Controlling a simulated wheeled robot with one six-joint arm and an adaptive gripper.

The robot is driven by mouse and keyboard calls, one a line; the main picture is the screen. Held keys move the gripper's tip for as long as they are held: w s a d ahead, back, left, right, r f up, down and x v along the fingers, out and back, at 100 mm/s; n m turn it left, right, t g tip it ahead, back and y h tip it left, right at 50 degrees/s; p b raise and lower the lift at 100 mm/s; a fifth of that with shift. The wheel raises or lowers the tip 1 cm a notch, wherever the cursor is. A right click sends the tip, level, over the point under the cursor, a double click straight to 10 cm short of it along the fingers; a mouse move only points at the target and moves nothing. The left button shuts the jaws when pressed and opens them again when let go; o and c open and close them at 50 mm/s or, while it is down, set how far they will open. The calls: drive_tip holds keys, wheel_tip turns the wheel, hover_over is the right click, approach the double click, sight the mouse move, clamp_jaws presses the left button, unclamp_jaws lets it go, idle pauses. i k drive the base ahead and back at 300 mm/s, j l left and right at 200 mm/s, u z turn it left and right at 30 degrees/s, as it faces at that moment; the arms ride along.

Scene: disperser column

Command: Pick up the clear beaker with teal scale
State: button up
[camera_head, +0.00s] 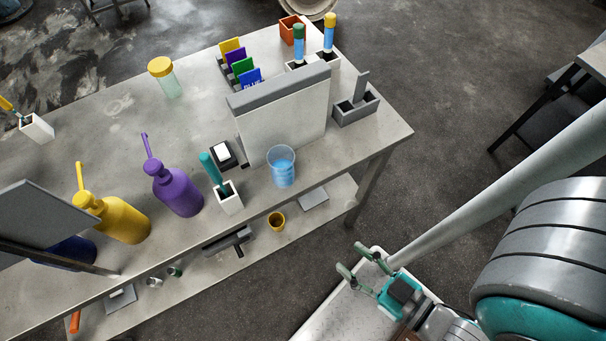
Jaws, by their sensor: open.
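A clear beaker (281,167) with blue-teal markings or contents stands upright on the grey table (330,165), close to its front edge and in front of a white panel. I cannot tell whether the blue is scale or liquid. My gripper (350,257) is at the lower right, beyond the table's front edge. Its two fingers are spread apart with nothing between them. It is well away from the beaker, to its lower right.
The white panel with grey top (285,115) stands right behind the beaker. A white holder (230,200) with a teal-handled tool is to its left, then purple (178,192) and yellow bottles (122,220). A grey box (355,108) is at right.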

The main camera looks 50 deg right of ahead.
sight(280, 158)
drive_tip(key=k+l, duration=0.75)
drive_tip(key=l, duration=0.3)
